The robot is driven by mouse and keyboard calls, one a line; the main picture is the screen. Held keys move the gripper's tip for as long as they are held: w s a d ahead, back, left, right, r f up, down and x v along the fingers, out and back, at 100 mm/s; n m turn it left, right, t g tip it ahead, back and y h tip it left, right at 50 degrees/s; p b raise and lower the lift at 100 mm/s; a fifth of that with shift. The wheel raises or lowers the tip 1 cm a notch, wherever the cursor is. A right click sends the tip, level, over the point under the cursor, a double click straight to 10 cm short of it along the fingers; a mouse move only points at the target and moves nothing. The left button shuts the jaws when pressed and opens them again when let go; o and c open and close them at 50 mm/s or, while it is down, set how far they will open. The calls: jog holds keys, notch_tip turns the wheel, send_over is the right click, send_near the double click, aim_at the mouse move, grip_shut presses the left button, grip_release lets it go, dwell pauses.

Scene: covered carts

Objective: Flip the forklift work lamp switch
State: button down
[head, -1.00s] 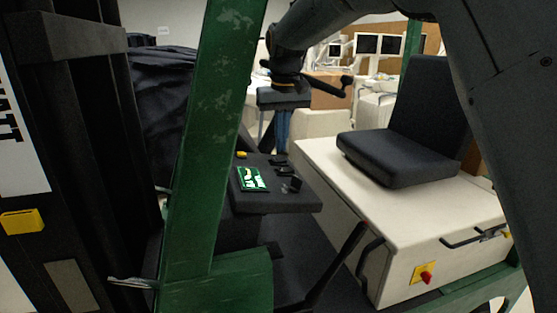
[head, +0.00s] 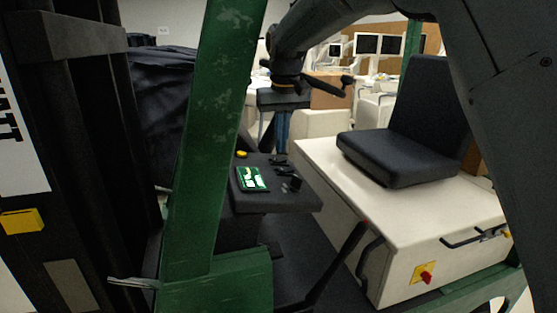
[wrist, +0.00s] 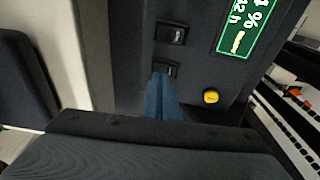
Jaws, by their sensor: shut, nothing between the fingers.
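The forklift's dark console (head: 285,203) carries a green-lit display (head: 253,179) and several small black rocker switches (head: 283,170). In the wrist view one switch (wrist: 172,33) lies beside the display (wrist: 248,28), and a second switch (wrist: 170,68) sits just below it. No label is readable, so I cannot tell which is the work lamp switch. My gripper (wrist: 161,77) is shut and empty, its blue fingertips over the second switch and partly covering it. I cannot tell whether they touch it. In the head view my gripper (head: 269,148) points down at the console's far side.
A yellow button (wrist: 211,96) sits on the console near the fingers. A green post (head: 212,130) stands left of the console. The black seat (head: 400,140) on its cream base (head: 400,220) is to the right, with a red knob (head: 426,278) on its front.

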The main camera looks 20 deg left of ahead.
aim_at(281, 160)
jog(key=shift+f+b, duration=0.4)
jog(key=shift+f, duration=0.7)
dwell(0.6)
notch_tip(281, 160, up, 7)
jog(key=p, duration=0.5)
jog(key=shift+p, duration=0.4)
